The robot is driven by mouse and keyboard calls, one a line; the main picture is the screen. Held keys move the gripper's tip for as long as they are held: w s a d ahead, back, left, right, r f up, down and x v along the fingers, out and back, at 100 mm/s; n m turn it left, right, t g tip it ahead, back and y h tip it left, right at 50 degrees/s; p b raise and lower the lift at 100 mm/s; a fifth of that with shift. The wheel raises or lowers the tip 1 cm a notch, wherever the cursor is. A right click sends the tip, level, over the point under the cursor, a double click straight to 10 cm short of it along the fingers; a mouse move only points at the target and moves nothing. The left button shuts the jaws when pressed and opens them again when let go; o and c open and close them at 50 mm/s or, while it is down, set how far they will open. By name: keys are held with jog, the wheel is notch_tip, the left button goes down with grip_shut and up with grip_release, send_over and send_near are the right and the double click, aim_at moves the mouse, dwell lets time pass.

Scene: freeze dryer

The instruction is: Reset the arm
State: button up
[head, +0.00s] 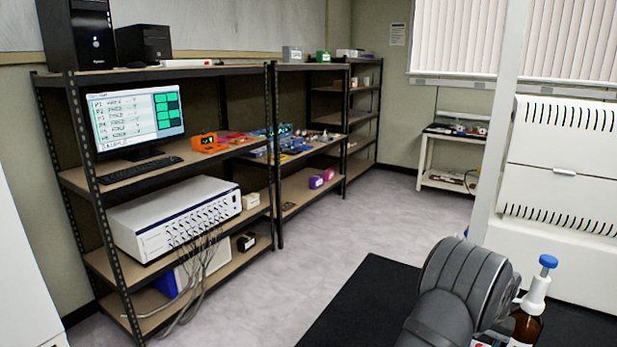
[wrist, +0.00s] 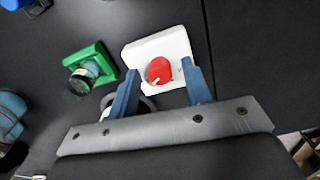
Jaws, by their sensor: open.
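My gripper (wrist: 162,95) shows in the wrist view with its two blue-grey fingers spread apart and nothing held between them. Beyond the fingertips lies a white block with a red round knob (wrist: 159,70) on the dark surface. A dark ring-shaped thing behind the left finger is partly hidden. In the head view, my grey arm (head: 455,290) rises at the bottom right; the gripper itself is out of that view.
A green holder with a small glass vial (wrist: 84,77) is left of the white block. A brown bottle with a blue-topped white dispenser (head: 537,285) stands close beside my arm. Shelves (head: 150,75) with a monitor stand at left. A white cabinet (head: 565,160) is at right.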

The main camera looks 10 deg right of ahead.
jog(key=n, duration=0.8)
jog(key=shift+r, duration=1.55)
